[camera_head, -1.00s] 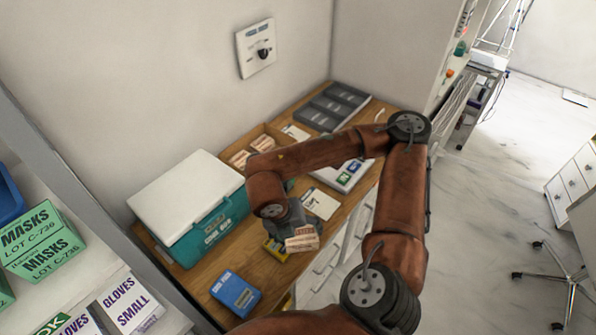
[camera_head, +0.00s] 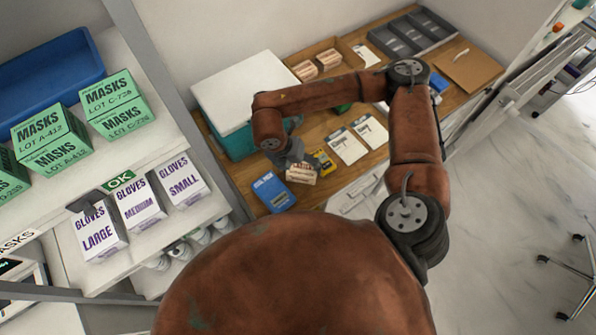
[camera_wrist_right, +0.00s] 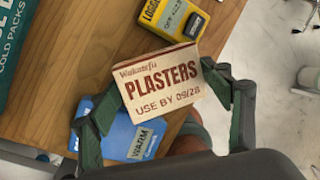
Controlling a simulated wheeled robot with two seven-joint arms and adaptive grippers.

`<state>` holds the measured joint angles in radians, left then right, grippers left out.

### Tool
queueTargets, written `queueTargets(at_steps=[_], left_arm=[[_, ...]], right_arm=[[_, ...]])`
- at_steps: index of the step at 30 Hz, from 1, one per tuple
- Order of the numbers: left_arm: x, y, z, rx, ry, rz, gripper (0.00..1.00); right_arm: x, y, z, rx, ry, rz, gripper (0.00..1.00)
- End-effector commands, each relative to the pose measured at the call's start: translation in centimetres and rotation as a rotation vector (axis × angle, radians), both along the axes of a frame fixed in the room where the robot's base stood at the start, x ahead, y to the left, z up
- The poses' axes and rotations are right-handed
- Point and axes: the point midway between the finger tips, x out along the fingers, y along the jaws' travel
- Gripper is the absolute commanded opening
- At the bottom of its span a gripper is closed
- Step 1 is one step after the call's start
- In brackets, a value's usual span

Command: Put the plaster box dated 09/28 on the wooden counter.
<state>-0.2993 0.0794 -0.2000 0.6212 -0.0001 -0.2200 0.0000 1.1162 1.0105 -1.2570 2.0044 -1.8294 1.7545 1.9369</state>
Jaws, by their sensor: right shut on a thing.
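The plaster box (camera_wrist_right: 160,85) is cream with brown print and reads USE BY 09/28 in the right wrist view. My right gripper (camera_wrist_right: 165,100) is shut on it, one finger at each side. In the head view the box (camera_head: 301,174) hangs under my right gripper (camera_head: 296,164), near the front edge of the wooden counter (camera_head: 318,128). In the wrist view it overlaps the counter's edge (camera_wrist_right: 70,75); its height above the wood is hard to tell. My left gripper is not in view.
A blue box (camera_head: 273,192) and a yellow logger (camera_head: 322,160) lie close beside the held box. A teal cooler (camera_head: 232,138) stands behind. A wooden tray (camera_head: 338,44) holds similar plaster boxes. White cards (camera_head: 347,146) lie to the right. A shelf with mask boxes (camera_head: 52,137) is at left.

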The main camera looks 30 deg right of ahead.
Motion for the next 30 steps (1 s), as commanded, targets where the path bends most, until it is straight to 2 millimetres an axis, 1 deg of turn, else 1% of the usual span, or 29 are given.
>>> queueTargets(at_steps=[5,6,12,19,20,23,30], left_arm=[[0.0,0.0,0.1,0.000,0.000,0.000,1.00],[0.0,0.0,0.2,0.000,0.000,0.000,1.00],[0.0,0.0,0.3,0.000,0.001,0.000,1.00],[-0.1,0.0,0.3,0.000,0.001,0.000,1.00],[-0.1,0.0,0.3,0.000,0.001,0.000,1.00],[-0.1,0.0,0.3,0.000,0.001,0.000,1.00],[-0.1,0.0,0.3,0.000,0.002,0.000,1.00]], right_arm=[[0.3,0.7,-0.9,0.000,0.002,0.001,0.48],[0.5,0.9,-1.2,-0.001,0.002,0.001,0.48],[0.4,0.9,-4.0,-0.001,0.002,0.000,0.48],[0.5,0.8,-4.2,0.000,0.000,0.000,0.48],[0.5,0.8,-4.2,0.000,0.000,0.000,0.74],[0.5,0.8,-4.2,0.000,0.000,0.000,0.80],[0.5,0.8,-4.2,0.000,0.000,0.000,0.80]])
